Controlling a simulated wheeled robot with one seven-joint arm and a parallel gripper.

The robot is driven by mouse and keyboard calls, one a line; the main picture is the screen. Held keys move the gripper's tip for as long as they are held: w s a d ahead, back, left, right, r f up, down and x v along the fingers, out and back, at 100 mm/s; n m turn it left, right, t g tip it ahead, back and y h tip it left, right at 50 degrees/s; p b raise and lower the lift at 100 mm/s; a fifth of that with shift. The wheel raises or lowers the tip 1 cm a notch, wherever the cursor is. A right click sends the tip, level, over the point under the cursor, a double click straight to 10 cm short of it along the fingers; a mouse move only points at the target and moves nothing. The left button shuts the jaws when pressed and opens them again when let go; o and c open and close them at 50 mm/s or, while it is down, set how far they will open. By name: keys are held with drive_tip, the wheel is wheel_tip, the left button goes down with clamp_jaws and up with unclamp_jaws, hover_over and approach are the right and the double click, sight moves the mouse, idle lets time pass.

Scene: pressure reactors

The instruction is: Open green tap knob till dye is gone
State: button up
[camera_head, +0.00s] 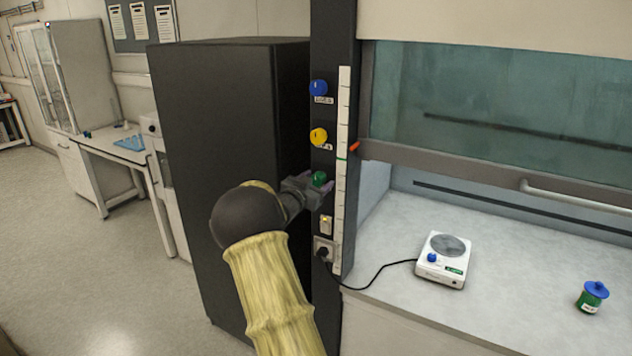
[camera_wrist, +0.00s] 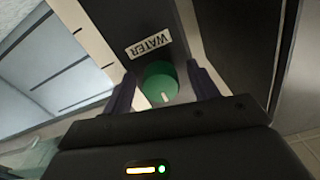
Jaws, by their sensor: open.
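The green tap knob (camera_head: 320,178) is on the dark vertical post of the fume hood, the lowest of a column of knobs. In the wrist view the green knob (camera_wrist: 160,82) has a white pointer mark and a label reading "WATER" beside it. My gripper (camera_head: 326,186) is at the knob, with one finger on each side of it. In the wrist view my open gripper (camera_wrist: 162,86) shows its purple-grey fingers on either side of the knob, with gaps that look small. I cannot tell whether either finger touches it. No dye can be made out.
A blue knob (camera_head: 318,88) and a yellow knob (camera_head: 318,136) sit above on the same post. A socket (camera_head: 325,249) with a plugged black cable is below. A dark cabinet (camera_head: 225,150) stands left.

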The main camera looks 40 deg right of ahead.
drive_tip(key=c, duration=1)
drive_tip(key=shift+n+p, duration=0.5)
drive_tip(key=shift+p, duration=0.05)
drive_tip(key=n+p, duration=0.2)
drive_tip(key=shift+r+p, duration=0.15)
drive_tip(key=shift+p, duration=0.2)
drive_tip(key=n+p, duration=0.4)
drive_tip(key=n, duration=0.1)
drive_tip(key=shift+s, duration=0.1)
drive_tip(key=n+p, duration=0.2)
drive_tip(key=n, duration=0.2)
drive_tip(key=shift+p, duration=0.4)
drive_tip(key=shift+n+p, duration=0.85)
drive_tip(key=shift+n, duration=1.35)
